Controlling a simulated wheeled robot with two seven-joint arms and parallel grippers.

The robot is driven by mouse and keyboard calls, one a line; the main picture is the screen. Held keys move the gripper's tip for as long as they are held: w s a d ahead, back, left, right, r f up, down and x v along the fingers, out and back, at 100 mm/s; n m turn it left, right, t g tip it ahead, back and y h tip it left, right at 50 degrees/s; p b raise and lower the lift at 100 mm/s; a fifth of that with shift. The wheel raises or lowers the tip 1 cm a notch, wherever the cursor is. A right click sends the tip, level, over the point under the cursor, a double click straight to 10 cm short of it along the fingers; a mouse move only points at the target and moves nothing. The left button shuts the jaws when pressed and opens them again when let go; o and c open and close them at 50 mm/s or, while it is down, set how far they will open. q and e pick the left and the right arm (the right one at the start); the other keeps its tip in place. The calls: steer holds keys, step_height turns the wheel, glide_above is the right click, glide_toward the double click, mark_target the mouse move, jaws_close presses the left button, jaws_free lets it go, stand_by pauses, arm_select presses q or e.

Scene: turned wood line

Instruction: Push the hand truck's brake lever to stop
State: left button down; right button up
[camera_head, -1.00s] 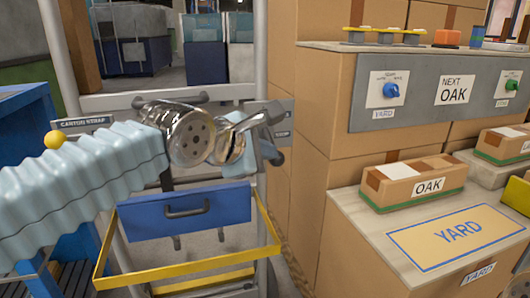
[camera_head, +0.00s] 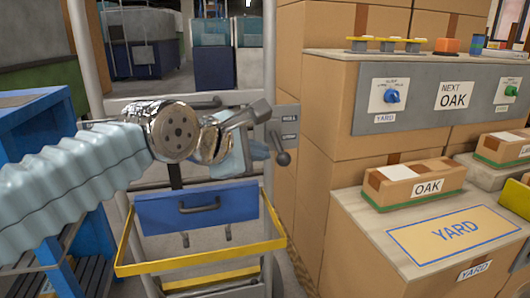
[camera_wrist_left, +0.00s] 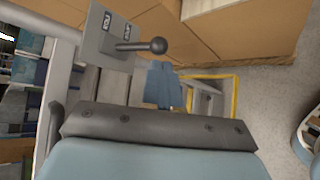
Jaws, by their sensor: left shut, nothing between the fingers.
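The hand truck (camera_head: 260,60) has a grey upright frame, a blue drawer (camera_head: 197,207) and a yellow-rimmed tray. On its right upright sits a grey plate (camera_head: 288,125) with two small labels. The brake lever (camera_head: 283,158) has a dark ball knob and slants down to the right below the plate. The wrist view shows the lever (camera_wrist_left: 157,46) sticking out from the plate (camera_wrist_left: 108,35). My right gripper is not in view.
Stacked cartons (camera_head: 325,60) stand close to the right of the truck. A counter with a YARD mat (camera_head: 450,232) and an OAK box (camera_head: 415,183) is further right. A blue rack (camera_head: 35,130) stands at the left, behind my left arm.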

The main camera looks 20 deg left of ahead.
arm_select(q)
steer(key=f+v, duration=0.1)
steer(key=v, duration=0.7)
steer(key=shift+s+d, duration=0.25)
steer(key=shift+s, duration=0.15)
